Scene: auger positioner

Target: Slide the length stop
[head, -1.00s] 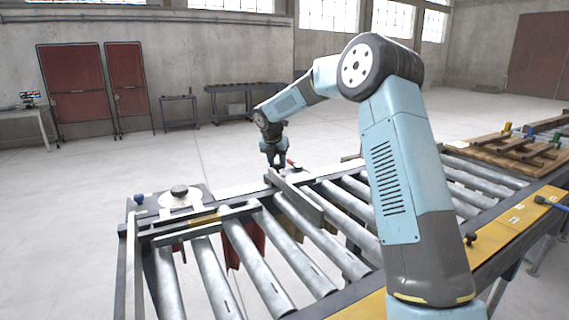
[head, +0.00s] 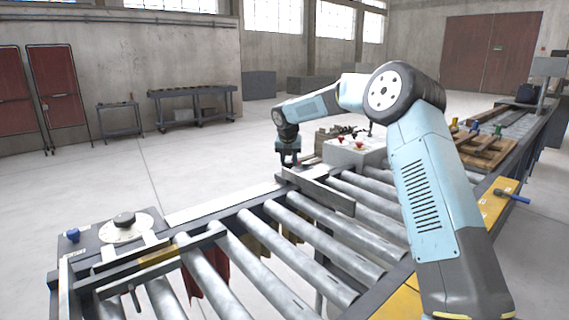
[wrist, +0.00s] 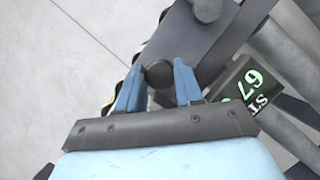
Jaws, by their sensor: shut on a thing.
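The length stop (head: 325,196) is a long grey bar lying across the rollers, with its far end at the rail on the far side of the conveyor. My gripper (head: 289,162) points down over that far end. In the wrist view, my gripper (wrist: 159,84) has its two blue fingers closed around a dark round knob (wrist: 159,73). The knob itself is hidden by the gripper in the head view.
The roller conveyor (head: 260,248) runs from left to far right. A white disc with a dark knob (head: 125,225) stands at its left end. A pale box with red buttons (head: 354,150) stands just beyond the stop. Pallets (head: 482,152) lie further right.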

